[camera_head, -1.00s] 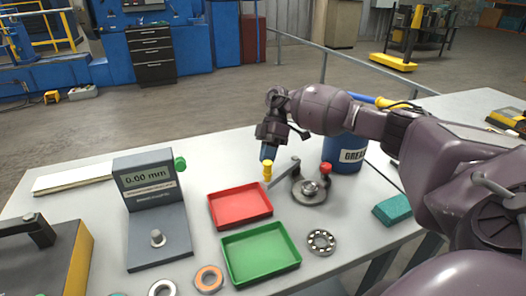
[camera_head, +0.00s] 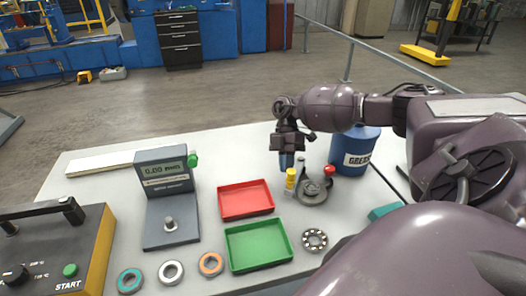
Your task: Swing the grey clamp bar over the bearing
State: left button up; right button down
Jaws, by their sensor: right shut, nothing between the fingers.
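The grey clamp bar (camera_head: 289,192) has a yellow knob (camera_head: 291,177) on its free end. It runs from a grey post (camera_head: 301,161) at the back of the round rotor stand (camera_head: 309,201) toward the front left. The bar lies beside the bearing in the stand (camera_head: 313,187), at its left, not over it. My right gripper (camera_head: 286,162) points down, shut and empty, with its blue fingertips at or just above the yellow knob; I cannot tell whether they touch. A red knob (camera_head: 329,170) stands at the stand's right. My left gripper is out of view.
A blue grease can (camera_head: 353,150) stands close behind right. Red (camera_head: 246,211) and green (camera_head: 259,264) trays lie left and front. A loose bearing (camera_head: 314,240), several rings, a gauge (camera_head: 165,171) and a heater box (camera_head: 89,251) occupy the bench. My right arm covers the right side.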

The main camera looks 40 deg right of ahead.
jog(key=shift+s+d+r+n+h, duration=0.1)
jog(key=shift+s+n+h, duration=0.2)
jog(key=shift+s+n, duration=0.25)
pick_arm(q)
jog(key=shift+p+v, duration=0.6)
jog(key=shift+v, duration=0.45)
pick_arm(e)
jog(key=shift+s+d+n+g+h, duration=0.45)
jog(key=shift+s+d+n+h, duration=0.2)
jog(key=shift+s+d+n, duration=0.4)
jog(key=shift+s+d+n+g+h, duration=0.45)
jog(key=shift+s+d+n+h, duration=0.25)
jog(key=shift+s+n, duration=0.55)
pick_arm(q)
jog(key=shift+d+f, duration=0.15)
